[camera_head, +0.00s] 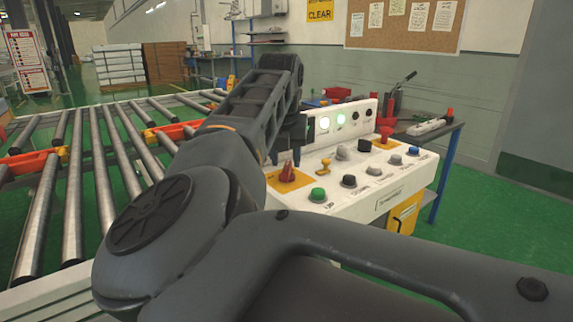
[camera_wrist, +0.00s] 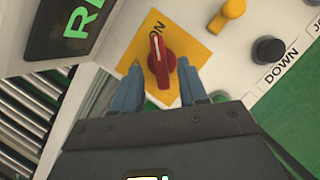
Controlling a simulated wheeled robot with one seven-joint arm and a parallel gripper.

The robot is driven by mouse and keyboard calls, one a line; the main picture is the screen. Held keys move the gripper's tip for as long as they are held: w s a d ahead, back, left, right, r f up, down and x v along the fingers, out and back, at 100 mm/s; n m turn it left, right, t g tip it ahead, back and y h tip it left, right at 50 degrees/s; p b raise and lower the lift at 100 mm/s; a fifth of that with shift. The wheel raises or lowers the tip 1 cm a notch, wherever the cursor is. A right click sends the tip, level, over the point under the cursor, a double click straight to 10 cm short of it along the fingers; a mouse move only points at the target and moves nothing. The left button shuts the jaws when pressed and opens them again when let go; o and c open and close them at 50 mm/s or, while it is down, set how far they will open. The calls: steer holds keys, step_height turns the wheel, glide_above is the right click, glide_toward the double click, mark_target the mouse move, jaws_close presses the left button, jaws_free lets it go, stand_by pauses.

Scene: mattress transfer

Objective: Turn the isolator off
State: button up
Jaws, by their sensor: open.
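The isolator is a red rotary knob (camera_wrist: 163,62) on a square yellow plate (camera_wrist: 200,52) in the wrist view. Its handle has a pale mark at its upper end, and lettering that reads "ON" is beside it. In the head view the red isolator (camera_head: 287,170) stands at the near left of the white control panel (camera_head: 345,195). My gripper (camera_wrist: 160,76) is open, with one blue-grey finger on each side of the knob's lower part. Whether the fingers touch it I cannot tell. In the head view my wrist is above the isolator and the fingers are hard to make out.
Close by on the panel are a yellow switch (camera_head: 325,167), a green button (camera_head: 318,195) and a black button (camera_head: 348,181). A red mushroom button (camera_head: 385,133) stands farther back. A lit display (camera_wrist: 75,22) borders the wrist view's upper left. A roller conveyor (camera_head: 105,160) lies left.

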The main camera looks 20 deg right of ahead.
steer(key=shift+x, duration=1.45)
jaws_close()
